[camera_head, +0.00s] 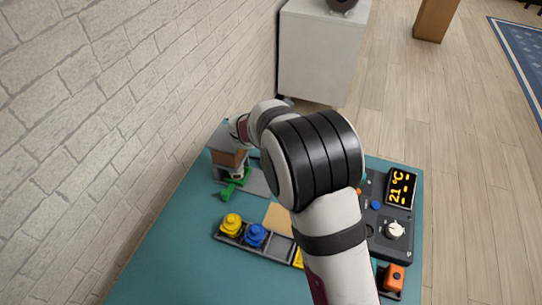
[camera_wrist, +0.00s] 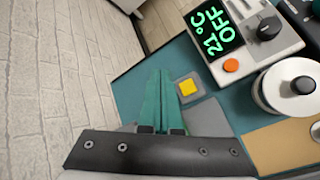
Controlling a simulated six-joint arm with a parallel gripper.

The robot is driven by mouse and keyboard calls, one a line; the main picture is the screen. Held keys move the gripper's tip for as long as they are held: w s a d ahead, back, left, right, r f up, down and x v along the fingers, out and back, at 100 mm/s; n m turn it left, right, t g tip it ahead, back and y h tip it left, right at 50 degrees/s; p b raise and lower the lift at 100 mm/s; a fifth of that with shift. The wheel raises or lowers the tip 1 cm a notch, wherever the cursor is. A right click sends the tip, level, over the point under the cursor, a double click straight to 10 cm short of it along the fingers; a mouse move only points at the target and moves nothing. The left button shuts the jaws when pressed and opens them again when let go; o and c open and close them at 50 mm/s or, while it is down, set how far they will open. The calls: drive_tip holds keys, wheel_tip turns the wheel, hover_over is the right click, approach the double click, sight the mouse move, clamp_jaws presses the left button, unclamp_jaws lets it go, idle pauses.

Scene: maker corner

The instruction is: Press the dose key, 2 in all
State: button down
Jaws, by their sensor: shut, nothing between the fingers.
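In the wrist view a square yellow key (camera_wrist: 188,87) sits on a small grey base. I take it for the dose key, though no label is readable. My gripper (camera_wrist: 159,73) shows there as two teal fingers pressed together and empty. Their tips lie just left of the key in the picture, apart from it. How high they are above the table is hard to tell. In the head view my arm blocks part of the table, and I cannot make out the key. Green parts show at the table's left side, below the wrist.

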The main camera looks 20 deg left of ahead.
drive_tip(key=shift+f, duration=4.3)
drive_tip(key=shift+f, duration=0.15)
drive_tip(key=shift+f, duration=0.25)
drive_tip(key=shift+f, duration=0.5)
drive_tip(key=shift+r, duration=0.9)
drive_tip(key=shift+r, duration=0.1)
drive_tip(key=shift+r, duration=2.45)
